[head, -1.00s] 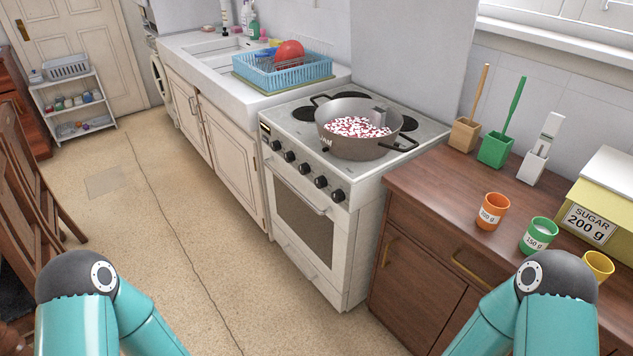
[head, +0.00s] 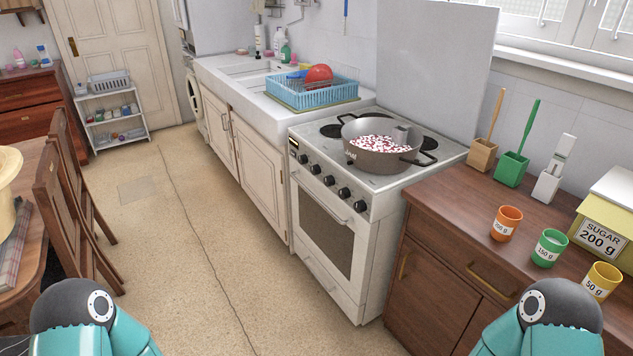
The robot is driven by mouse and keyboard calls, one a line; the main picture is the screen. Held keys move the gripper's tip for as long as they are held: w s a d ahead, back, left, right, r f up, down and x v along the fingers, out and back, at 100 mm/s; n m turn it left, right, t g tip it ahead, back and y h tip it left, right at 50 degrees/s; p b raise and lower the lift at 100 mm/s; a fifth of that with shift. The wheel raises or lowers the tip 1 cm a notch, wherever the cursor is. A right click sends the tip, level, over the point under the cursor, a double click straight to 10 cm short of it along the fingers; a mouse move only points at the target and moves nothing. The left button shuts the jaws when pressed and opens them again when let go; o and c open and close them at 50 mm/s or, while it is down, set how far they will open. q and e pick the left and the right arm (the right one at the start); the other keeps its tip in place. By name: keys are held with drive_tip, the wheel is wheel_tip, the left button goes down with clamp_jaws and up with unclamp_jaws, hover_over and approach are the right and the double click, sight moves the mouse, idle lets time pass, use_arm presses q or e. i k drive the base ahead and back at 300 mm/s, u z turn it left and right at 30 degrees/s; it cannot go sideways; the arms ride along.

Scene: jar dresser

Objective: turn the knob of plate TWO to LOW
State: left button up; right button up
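The white stove (head: 325,230) stands right of the sink unit. Its front panel carries a row of several black knobs (head: 329,181); their markings are too small to read, so I cannot tell which belongs to plate TWO or how it is set. A large brown-grey pan (head: 379,158) with red and white contents sits on the hob and covers part of the plates. Dark plates show at the hob's left and back. Only upper parts of my two arms show at the bottom corners. Both grippers are out of view.
A wooden counter (head: 450,215) right of the stove holds an orange cup (head: 506,223), a green cup (head: 549,247), a yellow cup (head: 601,281) and a sugar box (head: 606,222). Chairs (head: 80,190) and a table (head: 32,235) stand left. The floor (head: 190,240) before the stove is clear.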

sight(328, 181)
drive_tip(key=u, duration=0.15)
drive_tip(key=i, duration=1)
drive_tip(key=z, duration=2.05)
drive_tip(key=k, duration=0.85)
drive_tip(key=u, duration=3.35)
drive_tip(key=k, duration=0.15)
drive_tip(key=z, duration=1.45)
